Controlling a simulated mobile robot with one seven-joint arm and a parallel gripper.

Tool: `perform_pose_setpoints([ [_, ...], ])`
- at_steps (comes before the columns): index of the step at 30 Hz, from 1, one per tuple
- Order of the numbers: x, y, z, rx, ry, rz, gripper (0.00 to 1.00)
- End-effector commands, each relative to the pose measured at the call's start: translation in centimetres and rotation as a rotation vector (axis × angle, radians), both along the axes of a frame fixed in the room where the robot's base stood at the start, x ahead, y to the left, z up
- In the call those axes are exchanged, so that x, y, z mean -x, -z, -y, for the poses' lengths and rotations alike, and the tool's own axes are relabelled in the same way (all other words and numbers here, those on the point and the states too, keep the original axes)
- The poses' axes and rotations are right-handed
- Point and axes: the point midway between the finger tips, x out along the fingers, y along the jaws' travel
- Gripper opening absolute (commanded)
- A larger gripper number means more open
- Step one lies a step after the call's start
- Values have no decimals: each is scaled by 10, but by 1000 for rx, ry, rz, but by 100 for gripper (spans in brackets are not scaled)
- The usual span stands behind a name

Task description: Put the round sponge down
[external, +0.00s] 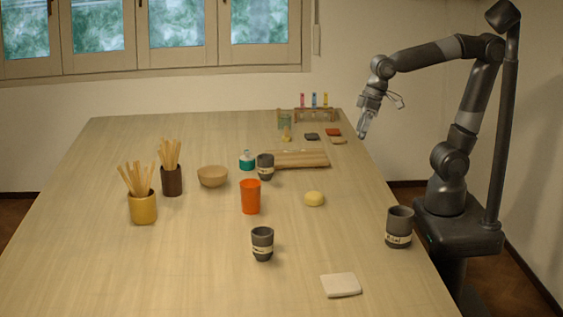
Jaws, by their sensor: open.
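The round sponge (314,199) is pale yellow and rests on the table, right of the orange cup. My gripper (362,133) is open and hangs over the table's right edge, toward the back. It is well apart from the sponge, and I see nothing between its fingers.
Around the sponge stand an orange cup (250,197), dark cups (262,244) with pale bands and a larger dark pot (399,228). A white square (341,285) lies in front. A wooden board (298,159) and test tube rack (317,115) are behind.

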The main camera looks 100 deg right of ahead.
Motion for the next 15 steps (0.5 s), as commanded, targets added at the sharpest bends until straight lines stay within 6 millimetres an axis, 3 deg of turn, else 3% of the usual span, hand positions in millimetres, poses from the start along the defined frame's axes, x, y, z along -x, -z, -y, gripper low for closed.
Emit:
perform_pose_setpoints([
  [1,16,-1,5,7,-15,29,76],
  [6,57,7,17,43,-74,113,76],
  [10,77,14,22,68,-106,156,76],
  [15,89,19,25,84,-124,181,76],
])
